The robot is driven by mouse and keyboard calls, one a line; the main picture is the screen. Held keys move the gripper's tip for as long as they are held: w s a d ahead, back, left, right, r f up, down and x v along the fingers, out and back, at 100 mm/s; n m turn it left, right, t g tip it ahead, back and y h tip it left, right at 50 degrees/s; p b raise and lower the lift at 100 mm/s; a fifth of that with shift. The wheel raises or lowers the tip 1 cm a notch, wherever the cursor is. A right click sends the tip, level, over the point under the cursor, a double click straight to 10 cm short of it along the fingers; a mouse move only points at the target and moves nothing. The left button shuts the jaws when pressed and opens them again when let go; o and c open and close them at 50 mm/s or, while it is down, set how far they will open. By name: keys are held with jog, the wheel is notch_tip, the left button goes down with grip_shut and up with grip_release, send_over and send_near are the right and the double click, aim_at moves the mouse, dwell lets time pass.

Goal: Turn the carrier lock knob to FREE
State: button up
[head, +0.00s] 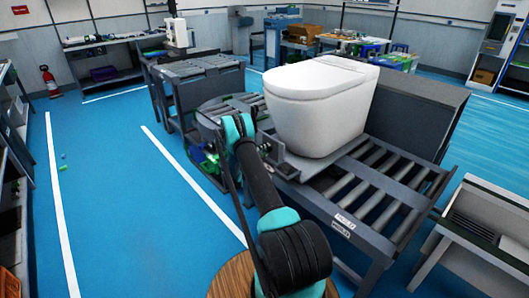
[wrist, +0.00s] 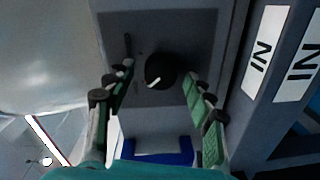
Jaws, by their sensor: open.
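The round black knob (wrist: 161,71) with a white pointer mark sits on a dark grey panel (wrist: 170,25) in the wrist view. Its mark slants from lower left to upper right. No FREE lettering can be read. My gripper (wrist: 157,74) is open, with one green-padded finger left of the knob and one right of it. I cannot tell whether either finger touches the knob. In the head view, my arm reaches to the carrier's left side below the white toilet (head: 322,100); the knob and fingertips cannot be made out there.
The toilet stands on a roller conveyor (head: 393,180), with a dark upright panel (head: 420,112) behind it. White labels (wrist: 265,48) mark the frame right of the knob. A grey bench (head: 480,225) stands at right. Blue floor (head: 110,180) is mostly clear at left.

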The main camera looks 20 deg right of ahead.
jog(key=v, duration=1.2)
